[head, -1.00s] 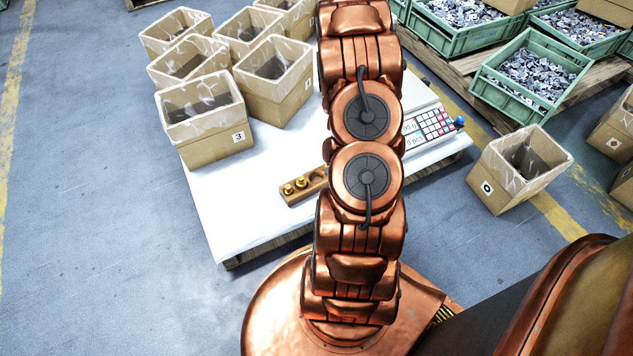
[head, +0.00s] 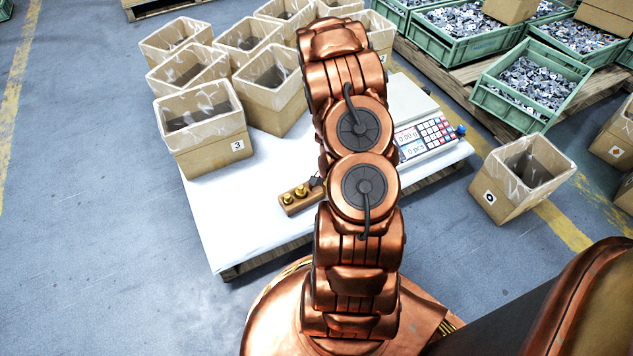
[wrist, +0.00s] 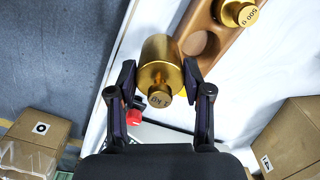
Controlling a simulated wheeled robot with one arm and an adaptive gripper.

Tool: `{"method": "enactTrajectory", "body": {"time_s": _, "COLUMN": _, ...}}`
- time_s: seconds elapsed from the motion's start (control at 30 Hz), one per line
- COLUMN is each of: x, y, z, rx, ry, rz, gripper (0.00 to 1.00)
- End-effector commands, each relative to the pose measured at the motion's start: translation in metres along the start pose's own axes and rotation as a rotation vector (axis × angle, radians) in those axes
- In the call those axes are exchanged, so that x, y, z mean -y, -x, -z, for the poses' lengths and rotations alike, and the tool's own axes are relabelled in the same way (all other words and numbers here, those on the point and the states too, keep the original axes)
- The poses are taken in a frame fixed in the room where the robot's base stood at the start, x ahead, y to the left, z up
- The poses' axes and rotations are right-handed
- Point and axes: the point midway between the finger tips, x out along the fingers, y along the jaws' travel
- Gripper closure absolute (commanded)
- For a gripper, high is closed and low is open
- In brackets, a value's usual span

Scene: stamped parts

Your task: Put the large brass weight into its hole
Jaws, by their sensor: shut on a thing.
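The large brass weight (wrist: 160,62), marked 1 kg on its knob, sits between the two dark fingers of my gripper (wrist: 159,78) in the wrist view. The gripper is shut on it. The wooden block (wrist: 219,42) lies just beyond, with its empty round hole (wrist: 201,47) partly showing up and right of the weight. The weight overlaps the block's near edge in this view; its height above the block is hard to tell. In the head view the block (head: 289,206) shows at the arm's left, its right end covered by a dark gripper part.
A 500 g brass weight (wrist: 238,12) sits in the block. The white table top (head: 225,215) is clear left of the block. A scale (head: 425,140) stands right of my arm. Lined cartons (head: 203,130) crowd the table's back left.

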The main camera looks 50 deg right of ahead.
Motion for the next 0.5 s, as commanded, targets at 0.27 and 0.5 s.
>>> {"method": "enactTrajectory", "body": {"time_s": 0.27, "x": 0.037, "y": -0.004, "z": 0.006, "rx": -0.002, "ry": 0.003, "rz": 0.001, "gripper": 1.0}}
{"method": "enactTrajectory", "body": {"time_s": 0.5, "x": 0.055, "y": -0.004, "z": 0.009, "rx": -0.004, "ry": 0.003, "rz": 0.003, "gripper": 1.0}}
